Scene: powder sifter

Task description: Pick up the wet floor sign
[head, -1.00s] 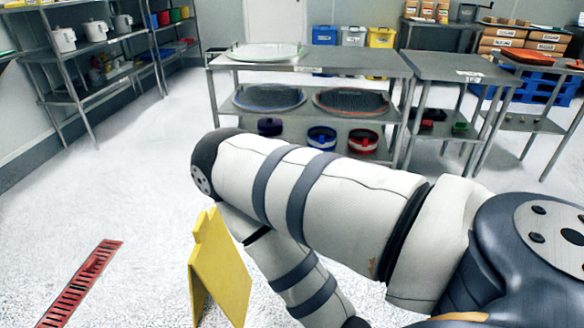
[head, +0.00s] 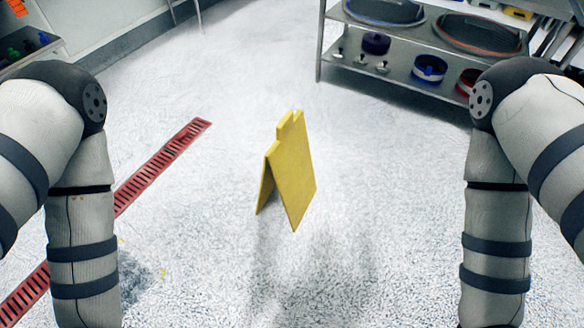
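The wet floor sign (head: 294,178) is a yellow folding A-shaped board. It stands upright and spread on the floor near the middle of the head view, between my two arms. Nothing touches it. My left arm comes in at the left and my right arm at the right, both bent with the forearms pointing down. Both grippers are outside the picture, below its bottom edge, so I cannot see their state.
A red floor drain grate (head: 160,163) runs diagonally left of the sign. A metal shelf table (head: 400,84) with sieves and small pans stands at the upper right. Another shelf (head: 30,52) is at the upper left. The speckled floor around the sign is clear.

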